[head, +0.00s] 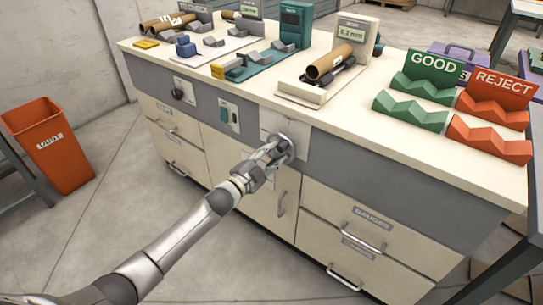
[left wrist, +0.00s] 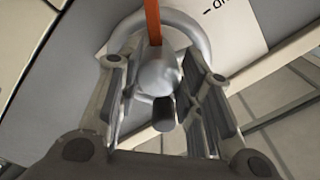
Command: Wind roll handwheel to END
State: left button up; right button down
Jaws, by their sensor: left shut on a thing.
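The roll handwheel (head: 289,147) is a grey metal wheel on a pale plate on the front of the bench. My left gripper (head: 272,155) reaches it from the front left and is shut on it. In the left wrist view the fingers of my left gripper (left wrist: 165,100) stand on either side of the handwheel's rounded hub (left wrist: 158,73). A short dark knob (left wrist: 163,114) shows between the fingers. An orange strip (left wrist: 153,22) crosses the wheel. A mark and part of a label show beside it, but I cannot read the word. My right gripper is not in view.
The bench (head: 427,148) carries a cardboard roll (head: 329,63) on a gauge stand, green GOOD (head: 433,70) and red REJECT (head: 501,84) racks. A black knob (head: 178,95) and a switch (head: 229,115) sit left of the wheel. An orange bin (head: 50,145) stands on open floor at left.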

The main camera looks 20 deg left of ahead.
pick_arm(q)
jog(key=shift+f+m, duration=0.15)
jog(key=shift+m, duration=0.85)
jog(key=m, duration=0.3)
jog(key=shift+m+b, duration=0.3)
jog(key=shift+b, duration=0.05)
jog(key=m, duration=0.3)
jog(key=shift+r+m+b, duration=0.25)
jog(key=shift+m+b, duration=0.2)
jog(key=shift+m, duration=0.65)
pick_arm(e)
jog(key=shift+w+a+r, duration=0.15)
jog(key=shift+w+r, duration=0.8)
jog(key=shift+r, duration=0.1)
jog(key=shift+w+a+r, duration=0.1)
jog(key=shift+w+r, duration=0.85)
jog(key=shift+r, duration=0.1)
pick_arm(q)
jog(key=o, duration=1)
jog(key=shift+r, duration=0.1)
jog(key=v, duration=1.2)
